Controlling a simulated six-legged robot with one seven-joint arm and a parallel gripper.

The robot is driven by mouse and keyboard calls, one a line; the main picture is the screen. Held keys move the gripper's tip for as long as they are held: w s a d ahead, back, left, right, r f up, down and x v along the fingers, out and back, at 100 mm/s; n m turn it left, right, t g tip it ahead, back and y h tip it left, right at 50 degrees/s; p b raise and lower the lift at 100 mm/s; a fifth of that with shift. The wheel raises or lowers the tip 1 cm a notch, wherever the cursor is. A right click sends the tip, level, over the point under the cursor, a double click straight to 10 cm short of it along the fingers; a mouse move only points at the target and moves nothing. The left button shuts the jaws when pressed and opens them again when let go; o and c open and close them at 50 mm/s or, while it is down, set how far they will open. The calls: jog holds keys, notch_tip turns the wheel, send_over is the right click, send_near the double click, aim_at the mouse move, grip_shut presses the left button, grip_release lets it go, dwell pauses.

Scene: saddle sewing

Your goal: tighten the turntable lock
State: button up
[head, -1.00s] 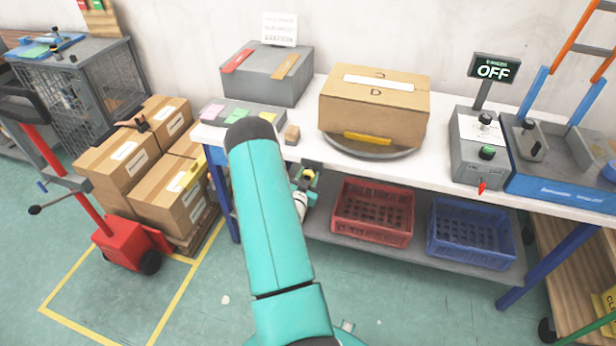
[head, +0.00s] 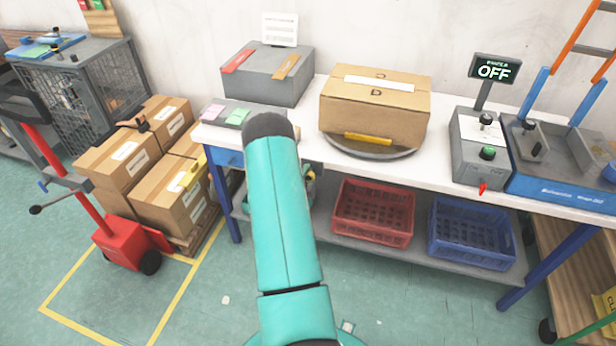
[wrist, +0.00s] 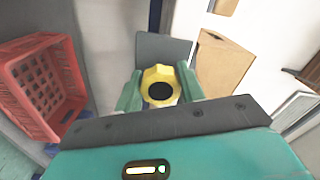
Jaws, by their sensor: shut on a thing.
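The turntable (head: 372,152) is a grey disc on the white bench, with a large cardboard box on top. In the wrist view, my gripper (wrist: 160,90) is shut, its two green fingers on either side of a yellow knob (wrist: 152,75) with a black round centre. A dark grey plate (wrist: 165,48) is behind the knob. The knob's link to the turntable is not visible. In the head view my teal arm hides the knob and nearly all of the gripper, which is by the bench's front edge.
The cardboard box (head: 375,108) sits on the turntable. A red crate (head: 372,213) and a blue crate (head: 470,232) stand on the lower shelf. A control box (head: 478,150) with an OFF display (head: 494,68) is at right. Stacked cartons (head: 160,165) and a red jack (head: 118,240) are at left.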

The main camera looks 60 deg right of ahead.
jog(key=m, duration=0.6)
jog(key=shift+m, duration=0.4)
dwell(0.3)
jog(key=o, duration=1)
jog(key=shift+r, duration=0.1)
jog(key=a, duration=0.4)
jog(key=s+a, duration=0.1)
jog(key=a, duration=0.4)
jog(key=s+a, duration=0.1)
jog(key=a, duration=0.3)
jog(key=shift+s+a, duration=0.1)
jog(key=shift+a, duration=0.25)
